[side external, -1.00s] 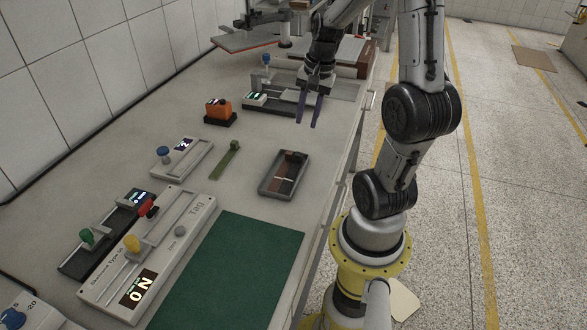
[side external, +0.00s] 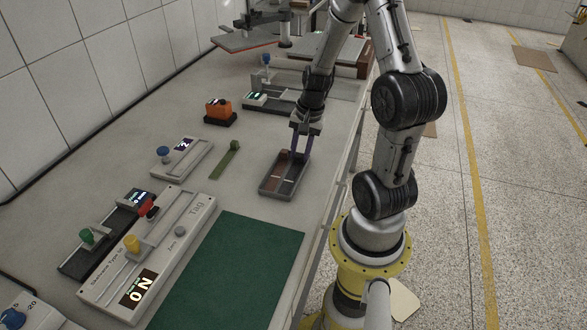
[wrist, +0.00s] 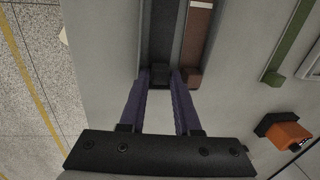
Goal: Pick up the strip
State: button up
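A dark grey tray (side external: 264,190) with two lengthwise compartments lies on the bench. One compartment holds a brown strip (wrist: 195,45) with a small brown block (wrist: 191,77) at its end; the other holds a dark strip (wrist: 160,35) with a dark block (wrist: 159,75) at its end. A separate green strip with an upright end (side external: 226,160) lies left of the tray; it also shows in the wrist view (wrist: 290,42). Which strip is meant is not clear. My gripper (side external: 299,155) is open over the tray's far end, its purple fingers either side of the dark block. Contact cannot be told.
An orange device (side external: 219,110) stands beyond the green strip. A grey slider device (side external: 182,157) is to the left. A larger panel with knobs (side external: 150,250) and a dark green mat (side external: 240,270) lie nearer the camera. The bench's right edge is close to the tray.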

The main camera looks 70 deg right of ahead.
jog(key=shift+r, duration=0.1)
grip_shut()
